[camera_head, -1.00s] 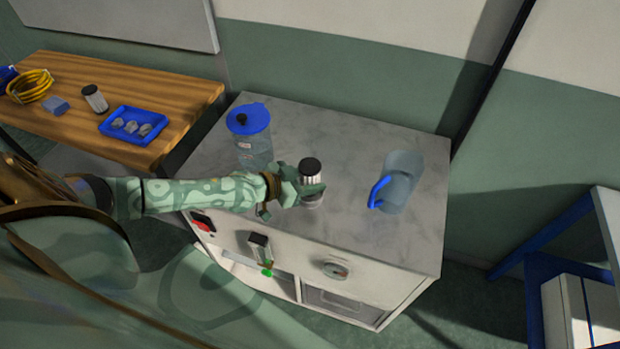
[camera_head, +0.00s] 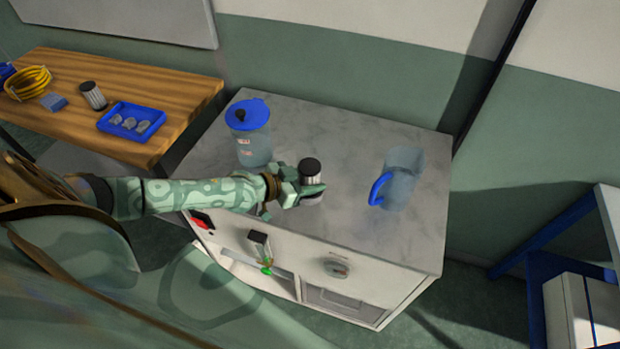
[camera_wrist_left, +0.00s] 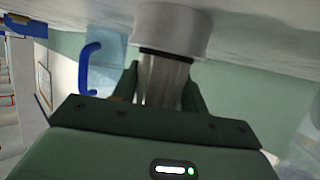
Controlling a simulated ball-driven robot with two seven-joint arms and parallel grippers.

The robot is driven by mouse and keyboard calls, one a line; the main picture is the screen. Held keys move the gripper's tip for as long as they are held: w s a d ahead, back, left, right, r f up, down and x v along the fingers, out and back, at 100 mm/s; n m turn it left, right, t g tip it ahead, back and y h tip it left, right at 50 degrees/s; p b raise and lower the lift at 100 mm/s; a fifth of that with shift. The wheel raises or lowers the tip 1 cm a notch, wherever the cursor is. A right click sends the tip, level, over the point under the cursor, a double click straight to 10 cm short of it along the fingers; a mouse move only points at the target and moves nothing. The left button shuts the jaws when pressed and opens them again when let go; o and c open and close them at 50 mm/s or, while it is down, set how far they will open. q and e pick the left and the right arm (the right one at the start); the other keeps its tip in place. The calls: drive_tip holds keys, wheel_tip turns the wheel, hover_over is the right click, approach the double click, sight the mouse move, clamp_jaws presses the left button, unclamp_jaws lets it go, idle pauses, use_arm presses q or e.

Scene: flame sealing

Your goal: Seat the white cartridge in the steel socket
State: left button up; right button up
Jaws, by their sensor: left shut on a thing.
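The two look in line there, but I cannot tell how deep the cartridge is in. My right gripper is not in view.
A blue-lidded jar (camera_head: 252,145) stands behind my left gripper, and a clear jug (camera_head: 404,180) with a blue handle stands to the right. A wooden bench (camera_head: 175,88) at left holds a similar cylinder (camera_head: 93,96), a blue tray (camera_head: 107,127) and a yellow coil (camera_head: 28,82).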

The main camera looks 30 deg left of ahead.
sight(310, 165)
use_arm(q)
drive_tip(key=shift+f+b, duration=0.5)
drive_tip(key=shift+f, duration=0.2)
drive_tip(key=o, duration=1.1)
drive_tip(key=shift+r, duration=0.1)
wheel_tip(310, 165, up, 9)
drive_tip(key=p, duration=0.8)
drive_tip(key=shift+p, duration=0.3)
